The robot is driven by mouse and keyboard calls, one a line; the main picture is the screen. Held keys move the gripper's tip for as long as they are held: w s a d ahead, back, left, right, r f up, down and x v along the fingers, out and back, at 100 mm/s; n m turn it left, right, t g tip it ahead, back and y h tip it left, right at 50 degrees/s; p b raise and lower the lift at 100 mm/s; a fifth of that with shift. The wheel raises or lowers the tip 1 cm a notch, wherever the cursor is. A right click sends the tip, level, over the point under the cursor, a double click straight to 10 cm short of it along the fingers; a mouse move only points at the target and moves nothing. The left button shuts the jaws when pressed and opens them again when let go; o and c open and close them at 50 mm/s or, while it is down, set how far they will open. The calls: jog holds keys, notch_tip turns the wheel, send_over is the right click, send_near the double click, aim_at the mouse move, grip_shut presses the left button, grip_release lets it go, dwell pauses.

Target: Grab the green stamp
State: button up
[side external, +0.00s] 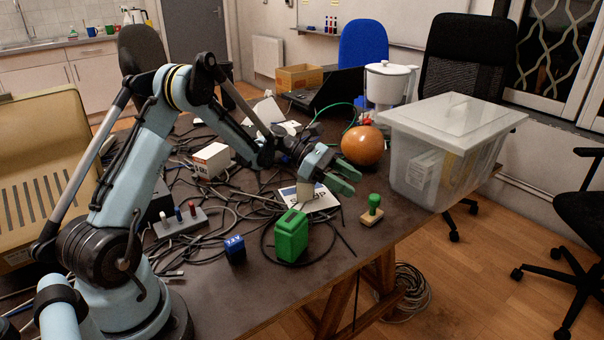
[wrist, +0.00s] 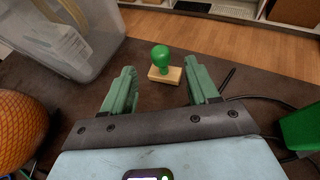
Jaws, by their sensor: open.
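The green stamp (side external: 372,206) has a rounded green handle on a pale wooden base and stands upright on the dark table near its right edge. In the wrist view the stamp (wrist: 163,66) is ahead of my gripper, seen between the two green fingers but beyond their tips. My gripper (side external: 347,178) is open and empty, above the table and to the upper left of the stamp in the side view. Its fingers (wrist: 158,80) are spread wider than the stamp in the wrist view. Nothing hides the stamp in either view.
An orange ball (side external: 362,146) and a clear lidded bin (side external: 450,150) are behind the stamp. Black cables (side external: 205,240) tangle across the table. The table around the stamp is clear.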

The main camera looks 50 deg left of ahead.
aim_at(372, 195)
jog(key=shift+x, duration=3.95)
jog(key=shift+s+a+f, duration=0.1)
jog(key=shift+f, duration=0.1)
jog(key=c, duration=1)
jog(key=shift+r, duration=0.2)
